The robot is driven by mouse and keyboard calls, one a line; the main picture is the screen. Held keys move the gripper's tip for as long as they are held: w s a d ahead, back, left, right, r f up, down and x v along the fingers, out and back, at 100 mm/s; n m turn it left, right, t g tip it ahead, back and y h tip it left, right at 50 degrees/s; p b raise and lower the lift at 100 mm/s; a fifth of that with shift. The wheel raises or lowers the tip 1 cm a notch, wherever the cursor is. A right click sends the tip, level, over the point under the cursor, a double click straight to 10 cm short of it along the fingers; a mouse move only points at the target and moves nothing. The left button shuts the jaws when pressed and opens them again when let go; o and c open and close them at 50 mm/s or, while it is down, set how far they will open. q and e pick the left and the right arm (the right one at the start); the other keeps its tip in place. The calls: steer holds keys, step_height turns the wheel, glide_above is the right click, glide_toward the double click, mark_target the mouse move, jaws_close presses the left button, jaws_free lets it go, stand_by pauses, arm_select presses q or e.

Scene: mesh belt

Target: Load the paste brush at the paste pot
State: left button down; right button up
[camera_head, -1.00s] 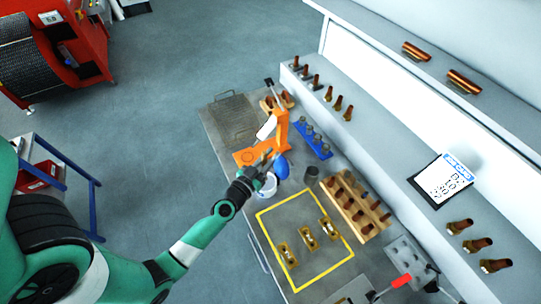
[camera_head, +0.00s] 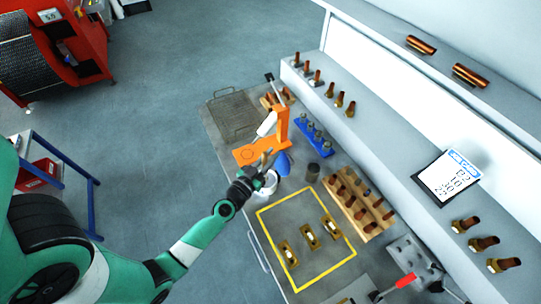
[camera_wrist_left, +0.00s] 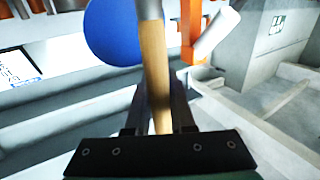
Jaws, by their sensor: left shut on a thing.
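My left gripper (camera_head: 262,174) is shut on the paste brush, right at the white paste pot (camera_head: 266,190). The gripper partly hides the pot, so I cannot tell whether the brush touches the paste. In the left wrist view the brush's wooden handle (camera_wrist_left: 156,70) runs upward between the dark fingers, with a grey band at the top edge. The bristles do not show there. My right gripper is not in view.
A blue bulb-shaped thing (camera_head: 283,164) stands close beside the gripper.

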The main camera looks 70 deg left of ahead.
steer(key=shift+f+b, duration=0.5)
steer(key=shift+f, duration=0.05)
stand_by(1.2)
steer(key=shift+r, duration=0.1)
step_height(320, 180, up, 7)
steer(key=p, duration=0.7)
